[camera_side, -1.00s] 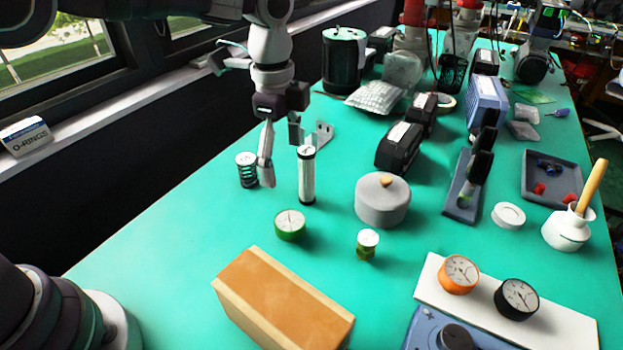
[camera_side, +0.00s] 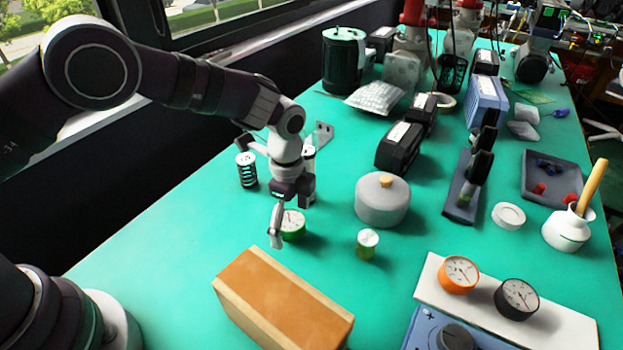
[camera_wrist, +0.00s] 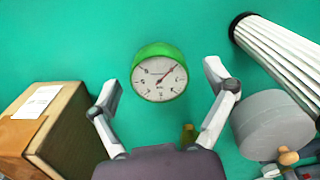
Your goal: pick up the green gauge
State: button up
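The green gauge (camera_side: 293,226) lies face up on the teal table, with a white dial and a green rim. In the wrist view the green gauge (camera_wrist: 159,75) is at upper centre, just ahead of and between the spread fingers. My gripper (camera_side: 283,228) is low over it in the side view, with one finger visible at the gauge's left side. My gripper (camera_wrist: 163,85) is open in the wrist view, and nothing is held between its fingers. The far finger is hidden in the side view.
A tan box (camera_side: 283,300) stands in front. A grey lidded pot (camera_side: 382,200) and a small green-and-white fitting (camera_side: 367,244) are to the right. The table (camera_side: 180,240) is clear to the left.

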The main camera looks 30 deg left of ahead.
jog(key=c, duration=1.2)
jog(key=shift+r, duration=0.1)
